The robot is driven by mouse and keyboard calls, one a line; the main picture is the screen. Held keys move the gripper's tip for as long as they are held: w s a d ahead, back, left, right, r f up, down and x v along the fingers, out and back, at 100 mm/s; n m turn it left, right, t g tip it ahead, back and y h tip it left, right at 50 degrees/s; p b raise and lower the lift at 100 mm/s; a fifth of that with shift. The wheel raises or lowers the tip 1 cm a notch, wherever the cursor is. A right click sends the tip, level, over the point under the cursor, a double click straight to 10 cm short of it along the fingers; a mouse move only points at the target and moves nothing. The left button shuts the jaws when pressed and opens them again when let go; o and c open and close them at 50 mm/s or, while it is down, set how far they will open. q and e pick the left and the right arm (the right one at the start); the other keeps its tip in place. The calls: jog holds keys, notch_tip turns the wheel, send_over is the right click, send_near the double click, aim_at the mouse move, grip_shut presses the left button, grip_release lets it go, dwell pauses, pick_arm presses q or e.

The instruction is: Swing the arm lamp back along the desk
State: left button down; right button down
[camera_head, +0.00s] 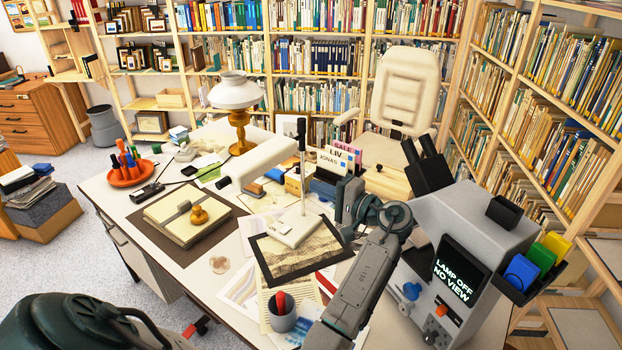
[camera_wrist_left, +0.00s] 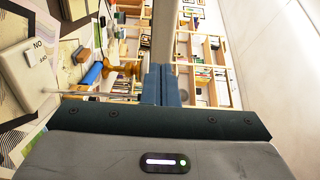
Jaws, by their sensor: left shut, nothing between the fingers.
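The arm lamp has a white base (camera_head: 293,231) on a dark-edged print (camera_head: 320,257), a thin upright pole with a black top, and a long white head (camera_head: 258,164) reaching left over the desk. My left gripper (camera_head: 323,188) is shut and empty, just right of the pole. In the left wrist view its slate-blue fingers (camera_wrist_left: 164,86) are together. The labelled base (camera_wrist_left: 38,75) lies at the left there, and the thin pole runs toward the fingers. A pale bar shows beyond the fingertips. Whether the fingers touch the lamp cannot be told. My right gripper is not in view.
A brass lamp with a white shade (camera_head: 236,92) stands behind. Name cards (camera_head: 340,158) stand behind my gripper. A grey viewer reading "LAMP OFF NO VIEW" (camera_head: 474,232) is at right.

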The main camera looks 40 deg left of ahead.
aim_at(271, 167)
pick_arm(q)
jog(key=a+p, duration=0.5)
jog(key=a, duration=0.6)
jog(key=shift+a+r, duration=0.15)
jog(key=shift+a, duration=0.1)
jog(key=shift+a+f+p, duration=0.2)
jog(key=shift+a+p, duration=0.15)
jog(key=shift+a, duration=0.25)
